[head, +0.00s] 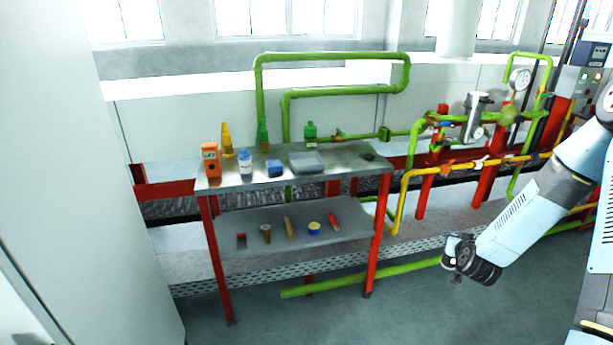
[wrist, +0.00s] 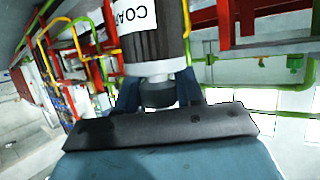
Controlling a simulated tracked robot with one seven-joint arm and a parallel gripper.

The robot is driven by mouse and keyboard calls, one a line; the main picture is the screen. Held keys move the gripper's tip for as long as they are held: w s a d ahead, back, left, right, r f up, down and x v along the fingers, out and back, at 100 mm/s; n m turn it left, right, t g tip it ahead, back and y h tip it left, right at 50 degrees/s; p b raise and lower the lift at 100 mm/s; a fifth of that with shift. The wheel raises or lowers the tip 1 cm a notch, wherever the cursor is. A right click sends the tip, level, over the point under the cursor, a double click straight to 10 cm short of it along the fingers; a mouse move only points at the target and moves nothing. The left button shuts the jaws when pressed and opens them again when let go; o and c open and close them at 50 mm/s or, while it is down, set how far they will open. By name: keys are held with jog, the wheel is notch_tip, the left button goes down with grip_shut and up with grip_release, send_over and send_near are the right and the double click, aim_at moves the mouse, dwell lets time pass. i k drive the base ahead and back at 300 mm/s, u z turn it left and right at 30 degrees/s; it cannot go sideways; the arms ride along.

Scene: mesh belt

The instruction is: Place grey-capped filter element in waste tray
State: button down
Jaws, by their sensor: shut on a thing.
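In the wrist view, my gripper (wrist: 158,92) is shut on the filter element (wrist: 158,48). Its two blue fingers sit on either side of the grey cap at its end. The element has a dark cylindrical body and a white label with upside-down lettering; its far end is out of the picture. In the head view, my arm reaches in from the right, above the floor and right of the table. I cannot make out the fingers or the element there. A shallow grey container (head: 307,162) on the tabletop may be the waste tray; no marking is readable.
Green and yellow pipes (head: 470,164) with a gauge (head: 519,79) stand at the right. Floor in front is clear.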

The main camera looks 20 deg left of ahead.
aim_at(306, 162)
jog(key=u, duration=0.1)
jog(key=k, duration=0.4)
jog(key=z, duration=1.55)
jog(key=i, duration=0.15)
jog(key=u, duration=2.5)
